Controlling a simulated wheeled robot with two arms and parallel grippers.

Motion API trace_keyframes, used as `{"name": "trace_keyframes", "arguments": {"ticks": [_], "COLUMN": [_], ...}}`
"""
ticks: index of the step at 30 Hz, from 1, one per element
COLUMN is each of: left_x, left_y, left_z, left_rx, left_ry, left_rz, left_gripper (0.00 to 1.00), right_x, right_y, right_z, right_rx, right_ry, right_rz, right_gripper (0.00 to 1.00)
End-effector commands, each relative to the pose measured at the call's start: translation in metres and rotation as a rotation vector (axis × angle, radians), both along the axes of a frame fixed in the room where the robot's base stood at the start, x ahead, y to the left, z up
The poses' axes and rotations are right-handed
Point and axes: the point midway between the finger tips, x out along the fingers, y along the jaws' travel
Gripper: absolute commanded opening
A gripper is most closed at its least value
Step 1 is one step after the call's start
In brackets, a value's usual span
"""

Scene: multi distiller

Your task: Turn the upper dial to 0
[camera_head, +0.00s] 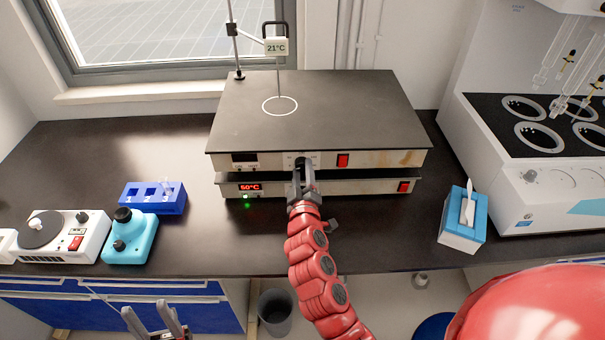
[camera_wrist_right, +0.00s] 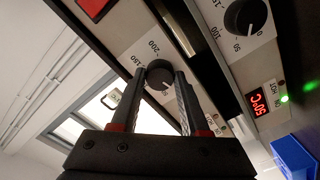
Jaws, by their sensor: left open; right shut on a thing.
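Two flat hot plates are stacked on the bench: the upper hot plate (camera_head: 310,110) and the lower hot plate (camera_head: 350,193). The upper dial (camera_wrist_right: 159,73) is a round black knob on the upper front panel, with numbers such as 150 and 200 printed around it. My right gripper (camera_head: 302,168) is shut on this dial, with one finger on each side. The lower dial (camera_wrist_right: 245,16) is apart from the fingers. My left gripper (camera_head: 155,320) is open and empty at the bottom left, below the bench edge.
The lower display (camera_head: 250,187) is lit at 50°C; the upper display (camera_head: 244,157) is dark. Red switches (camera_head: 343,160) sit on the panels' right side. A blue rack (camera_head: 152,198), turquoise device (camera_head: 130,240) and white stirrer (camera_head: 62,237) stand left; a tissue box (camera_head: 462,222) stands right.

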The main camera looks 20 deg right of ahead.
Motion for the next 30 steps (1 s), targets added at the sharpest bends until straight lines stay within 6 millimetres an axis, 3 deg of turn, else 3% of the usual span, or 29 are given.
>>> {"name": "trace_keyframes", "arguments": {"ticks": [12, 29, 30], "left_x": [0.0001, 0.0, 0.0], "left_y": [0.0, 0.0, 0.0], "left_z": [-0.002, -0.0022, -0.0021], "left_rx": [0.0, 0.0, 0.0], "left_ry": [0.0, 0.0, 0.0], "left_rz": [0.0, 0.0, 0.0], "left_gripper": [0.5, 0.5, 0.5], "right_x": [-0.0003, -0.0003, -0.0003], "right_y": [-0.0004, -0.0006, -0.0006], "right_z": [-0.0015, -0.0012, -0.0012], "right_rx": [-0.194, -0.227, -0.226], "right_ry": [0.059, 0.069, 0.068], "right_rz": [-0.001, -0.001, 0.0], "right_gripper": [0.0, 0.0, 0.47]}}
